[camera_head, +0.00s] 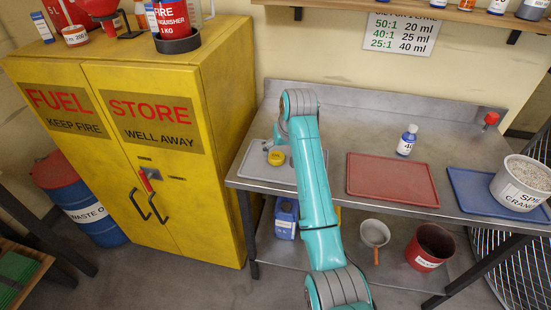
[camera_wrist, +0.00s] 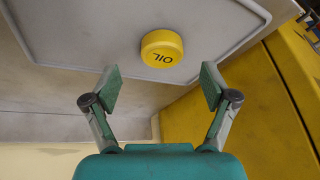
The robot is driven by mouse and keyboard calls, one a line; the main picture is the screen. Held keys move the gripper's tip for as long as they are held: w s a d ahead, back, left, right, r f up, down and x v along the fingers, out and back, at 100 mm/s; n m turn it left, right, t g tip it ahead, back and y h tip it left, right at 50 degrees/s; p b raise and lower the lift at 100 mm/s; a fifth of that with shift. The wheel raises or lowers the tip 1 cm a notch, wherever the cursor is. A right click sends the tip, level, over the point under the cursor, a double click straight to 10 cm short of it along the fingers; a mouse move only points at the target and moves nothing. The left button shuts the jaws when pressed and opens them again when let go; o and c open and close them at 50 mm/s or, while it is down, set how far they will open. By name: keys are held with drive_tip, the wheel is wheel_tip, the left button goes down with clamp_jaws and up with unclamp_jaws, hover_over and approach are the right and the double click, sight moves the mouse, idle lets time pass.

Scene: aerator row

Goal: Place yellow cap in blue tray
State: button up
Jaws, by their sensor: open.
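The yellow cap (camera_head: 276,158), a short disc marked OIL, rests on a grey tray (camera_head: 255,168) at the left end of the metal bench. In the wrist view the cap (camera_wrist: 162,48) lies beyond the fingertips, roughly midway between them, on the grey tray (camera_wrist: 75,40). My gripper (camera_wrist: 160,88) is open and empty, with a clear gap to the cap in the picture.
A red tray (camera_head: 392,180) lies between the grey and blue trays. A small blue-and-white bottle (camera_head: 407,140) stands behind it, and a red knob (camera_head: 491,119) is at the back right. A tall yellow fuel cabinet (camera_head: 205,90) stands close to the bench's left end.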

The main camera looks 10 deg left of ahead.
sight(277, 156)
drive_tip(key=shift+x, duration=2.2)
drive_tip(key=shift+a, duration=0.15)
drive_tip(key=shift+r, duration=0.1)
drive_tip(key=c, duration=1.3)
